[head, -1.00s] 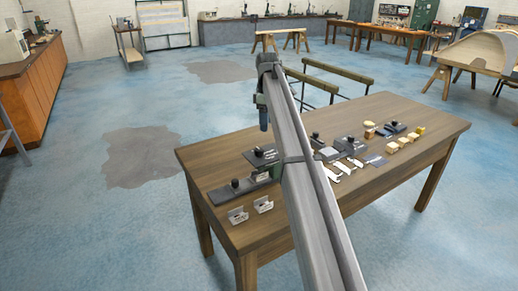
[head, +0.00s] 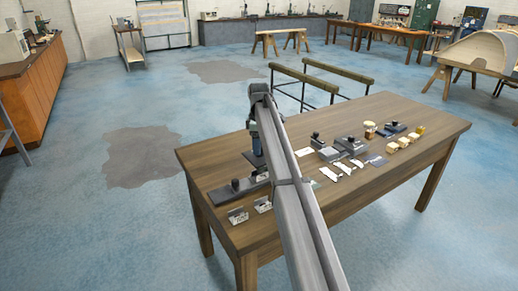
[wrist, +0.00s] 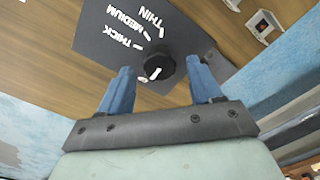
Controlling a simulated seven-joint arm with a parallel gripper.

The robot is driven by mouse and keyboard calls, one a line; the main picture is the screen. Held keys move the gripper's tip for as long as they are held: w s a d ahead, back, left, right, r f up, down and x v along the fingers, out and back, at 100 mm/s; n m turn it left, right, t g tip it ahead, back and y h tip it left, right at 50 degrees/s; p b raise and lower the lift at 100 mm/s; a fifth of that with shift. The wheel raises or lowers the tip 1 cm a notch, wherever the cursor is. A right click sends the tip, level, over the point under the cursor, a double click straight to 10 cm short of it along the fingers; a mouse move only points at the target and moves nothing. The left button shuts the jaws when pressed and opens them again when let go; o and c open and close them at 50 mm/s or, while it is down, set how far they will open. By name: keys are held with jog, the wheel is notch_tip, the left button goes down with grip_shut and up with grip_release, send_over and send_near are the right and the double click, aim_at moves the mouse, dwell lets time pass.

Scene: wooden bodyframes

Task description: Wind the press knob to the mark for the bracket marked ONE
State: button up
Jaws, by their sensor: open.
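The press knob (wrist: 160,67) is round and black with a short white line on top. It sits on a dark plate (wrist: 100,25) lettered THIN, MEDIUM and THICK, with a white tick by each word. My gripper (wrist: 158,66) is open in the wrist view, one blue finger on either side of the knob in the picture; I cannot tell whether the fingertips reach down around it. In the head view my gripper (head: 258,158) points down over the table's left part and hides the knob. Two small pale brackets (head: 238,216) (head: 263,204) stand near the front edge; their markings are unreadable.
The wooden table (head: 370,190) also holds a long dark base with a black knob (head: 236,185) beside my gripper. Dark blocks (head: 343,148), pale flat pieces (head: 347,168) and small wooden blocks (head: 392,149) lie to the right. The table's right front is clear.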

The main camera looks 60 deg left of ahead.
jog(key=shift+f, duration=1)
jog(key=c, duration=1)
